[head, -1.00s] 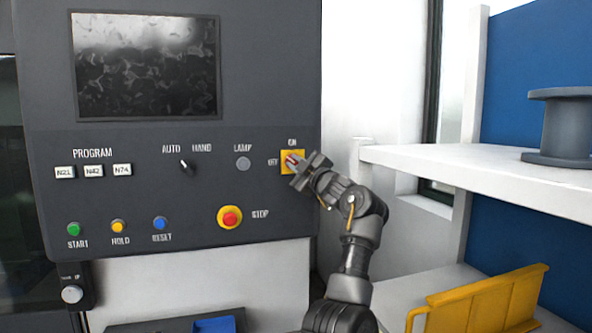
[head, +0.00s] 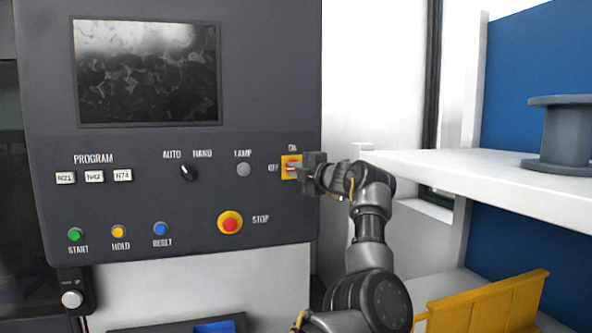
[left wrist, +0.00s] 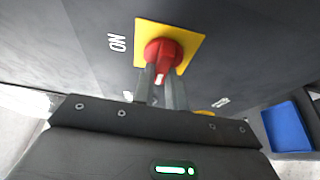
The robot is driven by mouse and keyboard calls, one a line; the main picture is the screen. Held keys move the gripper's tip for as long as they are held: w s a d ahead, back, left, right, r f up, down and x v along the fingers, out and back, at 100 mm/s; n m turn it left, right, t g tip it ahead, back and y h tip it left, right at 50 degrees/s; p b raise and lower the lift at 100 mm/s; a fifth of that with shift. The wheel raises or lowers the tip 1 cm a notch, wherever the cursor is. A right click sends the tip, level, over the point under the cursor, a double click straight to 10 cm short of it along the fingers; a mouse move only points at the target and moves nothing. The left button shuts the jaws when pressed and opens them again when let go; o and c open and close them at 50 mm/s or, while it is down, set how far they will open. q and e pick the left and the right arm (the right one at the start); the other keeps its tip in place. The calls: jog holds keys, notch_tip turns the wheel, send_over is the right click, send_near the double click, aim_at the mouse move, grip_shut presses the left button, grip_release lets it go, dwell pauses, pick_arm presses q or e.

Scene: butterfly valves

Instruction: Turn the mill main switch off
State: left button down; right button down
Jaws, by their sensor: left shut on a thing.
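The main switch is a red rotary knob on a yellow square plate (head: 287,160), at the right edge of the dark control panel, with ON above it and OFF to its left. My left gripper (head: 301,169) reaches it from the right, nearly level, and is shut on the red handle. In the left wrist view the knob (left wrist: 163,52) sits on its plate with the fingers (left wrist: 162,90) on either side of its handle. The white mark points down there, away from the ON label, which matches the OFF side. The OFF label is hidden in that view.
A red stop button (head: 230,223) on a yellow ring lies below left of the switch. A lamp (head: 244,170) and a selector (head: 188,172) are to the left. A white shelf (head: 480,170) with a grey spool (head: 566,140) and a yellow bin (head: 490,303) are at right.

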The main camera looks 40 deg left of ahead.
dwell(0.5)
pick_arm(q)
jog(key=c, duration=1.4)
grip_release()
jog(key=shift+c, duration=0.2)
jog(key=shift+s+d+f+b, duration=0.1)
jog(key=shift+d+f+b, duration=0.05)
jog(key=shift+d+b, duration=0.3)
jog(key=b+v, duration=0.4)
jog(key=v, duration=0.6)
